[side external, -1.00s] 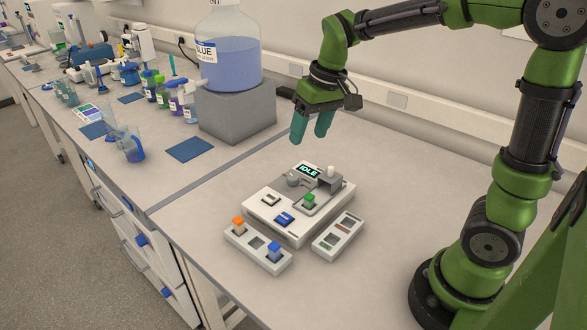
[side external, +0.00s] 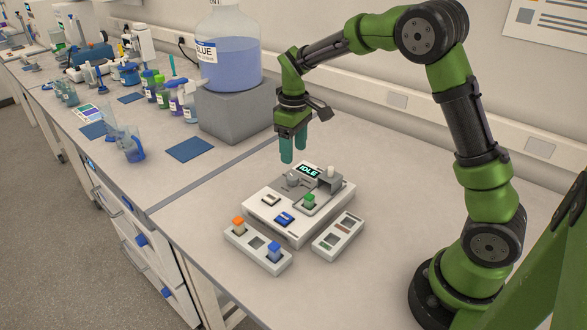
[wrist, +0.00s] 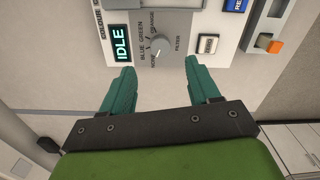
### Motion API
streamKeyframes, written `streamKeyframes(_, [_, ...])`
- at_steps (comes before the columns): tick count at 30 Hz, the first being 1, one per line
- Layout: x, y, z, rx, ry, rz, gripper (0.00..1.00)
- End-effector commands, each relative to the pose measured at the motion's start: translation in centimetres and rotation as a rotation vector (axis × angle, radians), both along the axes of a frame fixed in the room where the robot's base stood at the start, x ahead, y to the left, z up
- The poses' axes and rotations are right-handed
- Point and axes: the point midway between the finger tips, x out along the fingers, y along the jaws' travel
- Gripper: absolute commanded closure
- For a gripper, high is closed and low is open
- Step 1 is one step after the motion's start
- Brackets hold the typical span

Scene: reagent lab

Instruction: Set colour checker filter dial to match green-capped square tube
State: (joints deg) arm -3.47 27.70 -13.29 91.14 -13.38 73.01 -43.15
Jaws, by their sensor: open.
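The white colour checker (side external: 262,212) stands on the bench with its display (side external: 309,170) reading IDLE. Its grey filter dial (side external: 292,180) is at the back left of its top. In the wrist view the dial (wrist: 160,46) has NONE, BLUE, GREEN and ORANGE labels around it. Its pale mark seems to point toward NONE. The green-capped square tube (side external: 309,201) sits upright in the checker. My gripper (side external: 294,157) is open and empty, its teal fingers pointing down, above and just behind the dial. In the wrist view my gripper (wrist: 158,73) has its fingertips apart, either side of the dial, not touching it.
A holder (side external: 257,258) in front carries an orange-capped tube (side external: 238,224) and a blue-capped tube (side external: 274,250). Another holder (side external: 327,245) stands to the right. A grey block (side external: 238,112) bears a large blue bottle (side external: 228,62). Bench at right is clear.

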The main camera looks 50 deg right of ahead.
Motion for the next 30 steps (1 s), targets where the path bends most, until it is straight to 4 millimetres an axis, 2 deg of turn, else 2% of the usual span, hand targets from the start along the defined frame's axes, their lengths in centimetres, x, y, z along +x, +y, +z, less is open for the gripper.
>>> streamKeyframes(1, [-0.1, 0.0, -1.3, 0.000, 0.005, 0.000, 0.39])
streamKeyframes(6, [-0.1, 0.0, -4.7, 0.000, 0.004, 0.000, 0.39])
streamKeyframes(12, [0.0, 0.0, -7.3, 0.001, 0.002, -0.001, 0.39])
streamKeyframes(17, [0.0, 0.0, -8.0, 0.000, -0.001, 0.000, 0.39])
streamKeyframes(24, [0.0, 0.0, -8.1, 0.000, -0.001, -0.001, 0.39])
streamKeyframes(25, [0.0, 0.0, -8.1, 0.000, -0.001, -0.001, 0.40])
streamKeyframes(30, [0.0, 0.0, -8.0, 0.000, -0.001, 0.000, 0.67])
